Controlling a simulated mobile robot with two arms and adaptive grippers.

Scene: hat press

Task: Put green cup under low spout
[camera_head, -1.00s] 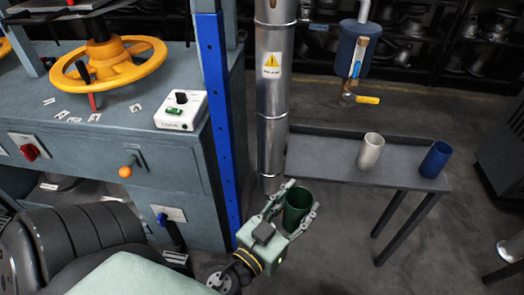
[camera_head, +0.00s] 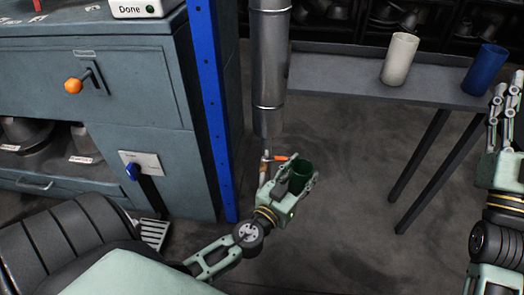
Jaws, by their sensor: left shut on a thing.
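The green cup (camera_head: 302,172) is held upright, its open mouth facing up, between the fingers of my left gripper (camera_head: 299,180), which is shut on it. The low spout (camera_head: 264,165), a small brass tap with an orange handle, shows below the lower end of the metal pipe. The cup is just to the right of the tap in the picture. The tap's outlet is partly hidden behind my gripper, so I cannot tell whether the cup is under it. My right gripper (camera_head: 506,105) is at the right edge, with no object seen in it; its finger gap is unclear.
A grey side table (camera_head: 340,75) carries a white cup (camera_head: 400,60) and a blue cup (camera_head: 484,70). The metal pipe (camera_head: 270,60) and blue post (camera_head: 208,90) stand left of the table, beside the grey machine cabinet (camera_head: 140,160). Open floor lies below the table.

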